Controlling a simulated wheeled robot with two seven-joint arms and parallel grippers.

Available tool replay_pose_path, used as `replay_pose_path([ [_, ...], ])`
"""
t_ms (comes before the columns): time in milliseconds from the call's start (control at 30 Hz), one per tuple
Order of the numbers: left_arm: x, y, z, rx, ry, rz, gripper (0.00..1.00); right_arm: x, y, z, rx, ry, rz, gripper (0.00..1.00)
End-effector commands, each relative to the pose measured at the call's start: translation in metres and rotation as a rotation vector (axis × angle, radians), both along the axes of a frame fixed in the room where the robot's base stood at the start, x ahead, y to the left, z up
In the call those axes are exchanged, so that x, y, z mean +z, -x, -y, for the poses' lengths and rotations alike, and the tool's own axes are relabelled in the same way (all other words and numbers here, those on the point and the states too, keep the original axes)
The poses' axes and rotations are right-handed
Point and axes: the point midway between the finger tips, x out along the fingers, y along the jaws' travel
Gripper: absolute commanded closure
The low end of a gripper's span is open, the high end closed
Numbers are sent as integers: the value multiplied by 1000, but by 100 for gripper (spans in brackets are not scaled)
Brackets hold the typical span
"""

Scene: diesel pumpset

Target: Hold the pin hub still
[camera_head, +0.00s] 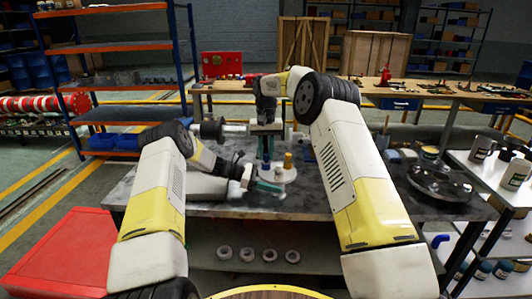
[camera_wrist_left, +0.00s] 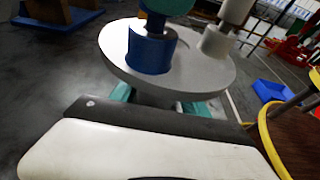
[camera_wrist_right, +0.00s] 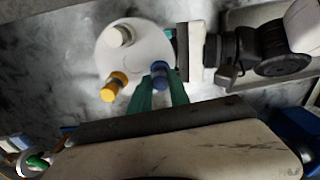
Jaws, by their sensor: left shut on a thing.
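The pin hub is a round white disc (camera_head: 278,174) with upright pins, held over the workbench. It also shows in the left wrist view (camera_wrist_left: 118,48) and the right wrist view (camera_wrist_right: 135,58). My left gripper (camera_head: 262,187) is shut on the hub just below the disc, its teal fingers partly hidden. A blue collar (camera_wrist_right: 159,70) and a yellow collar (camera_wrist_right: 115,84) sit on the disc, and a bare white pin (camera_wrist_right: 119,36) stands beside them. My right gripper (camera_wrist_right: 161,88) points down with its teal fingers either side of the blue collar; whether they press on it is unclear.
The grey workbench (camera_head: 330,205) lies beneath, with a light grey bar behind the hub. Several rings (camera_head: 269,254) lie on its lower shelf. A dark round part (camera_head: 440,182) sits at the right. A red box (camera_head: 75,255) stands at the left.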

Motion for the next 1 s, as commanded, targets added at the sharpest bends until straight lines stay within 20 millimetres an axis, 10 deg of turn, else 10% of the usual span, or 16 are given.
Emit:
replay_pose_path([
  [533, 0, 0, 0, 1, 0, 0, 100, 10, -1, 0, 0, -1, 3, 54],
  [1000, 0, 0, 0, 1, 0, 0, 100, 102, -2, -1, 0, -1, 3, 54],
])
